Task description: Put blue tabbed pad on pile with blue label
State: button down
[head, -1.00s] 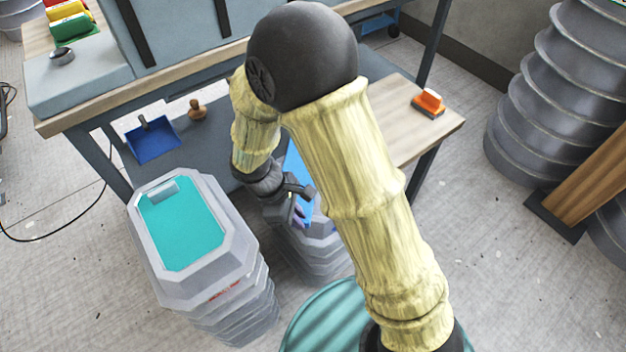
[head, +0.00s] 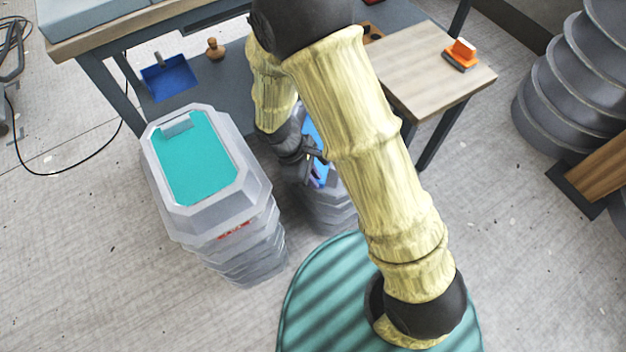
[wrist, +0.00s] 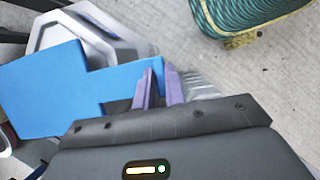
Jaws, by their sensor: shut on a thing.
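The blue tabbed pad (wrist: 42,88) is flat, with a narrower tab that runs between the purple fingers of my gripper (wrist: 157,88). The gripper is shut on that tab. In the head view, the pad (head: 314,138) shows partly behind my arm. A grey pile of moulds (head: 330,208) is beneath the gripper, partly hidden by my arm; its pale rim (wrist: 85,25) shows past the pad in the wrist view. I cannot see a blue label on it. Another grey pile (head: 258,200) on the left carries a red label (head: 235,230) and a teal tabbed pad (head: 195,160) on top.
A workbench stands behind the piles, with a blue dustpan (head: 170,78) and a wooden-handled tool (head: 215,48) on its lower shelf. An orange-handled brush (head: 461,55) lies on a wooden top (head: 430,75). Ribbed grey ducting (head: 560,95) stands at right. Floor at lower left is clear.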

jog(key=shift+f, duration=1.05)
jog(key=shift+f, duration=0.15)
jog(key=c, duration=1.5)
grip_release()
jog(key=shift+o, duration=0.2)
jog(key=p+v, duration=0.4)
jog(key=v, duration=0.8)
jog(key=shift+w, duration=0.1)
